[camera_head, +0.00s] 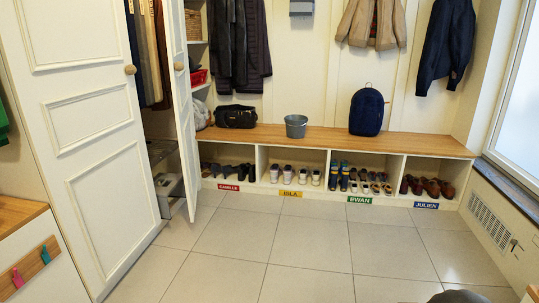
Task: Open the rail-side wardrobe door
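The white wardrobe stands at the left. Its right door (182,110) stands swung outward, with a round wooden knob (178,66) on it. Through the opening I see hanging clothes (149,50) in dark blue, tan and brown, and grey drawers or baskets (168,184) below them. The rail itself is not clearly visible. The left door (92,120) is closed, with its own wooden knob (130,69). My gripper is not in view.
A wood-topped bench (330,139) with shoe cubbies runs along the back wall, bearing a black bag (235,116), grey bucket (296,126) and navy backpack (367,110). A low cabinet (38,262) stands front left. The tiled floor (300,245) is mostly clear; a dark shape (460,297) shows at the bottom edge.

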